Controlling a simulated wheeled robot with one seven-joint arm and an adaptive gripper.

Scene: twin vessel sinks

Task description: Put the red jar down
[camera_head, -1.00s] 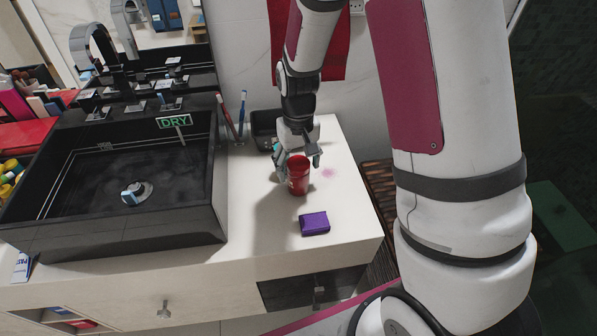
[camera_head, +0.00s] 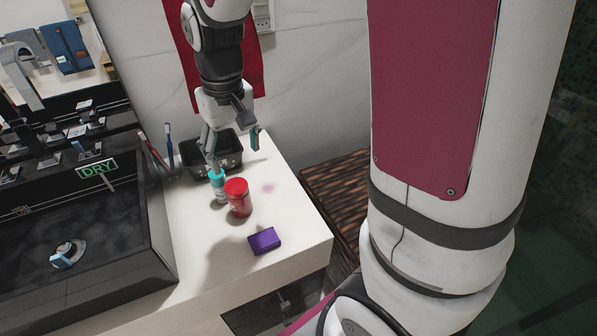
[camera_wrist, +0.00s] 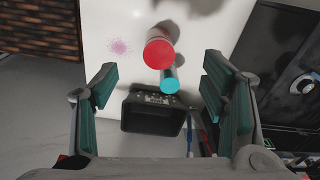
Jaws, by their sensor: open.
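The red jar (camera_head: 238,197) stands upright on the white counter (camera_head: 205,268), just right of a teal-capped bottle (camera_head: 219,187). In the wrist view the red jar (camera_wrist: 159,48) shows from above, its lid towards me, with the teal cap (camera_wrist: 170,80) close beside it. My gripper (camera_head: 234,150) is open and empty, above and behind the jar. Its two teal-padded fingers (camera_wrist: 160,95) are spread wide in the wrist view, and neither touches the jar.
A purple box (camera_head: 264,240) lies near the counter's front edge. A black basket (camera_head: 228,160) stands at the back by the wall. The black sink (camera_head: 120,240) is on the left, with toothbrushes (camera_head: 168,148) beside it. A pink stain (camera_head: 268,188) marks clear counter to the right.

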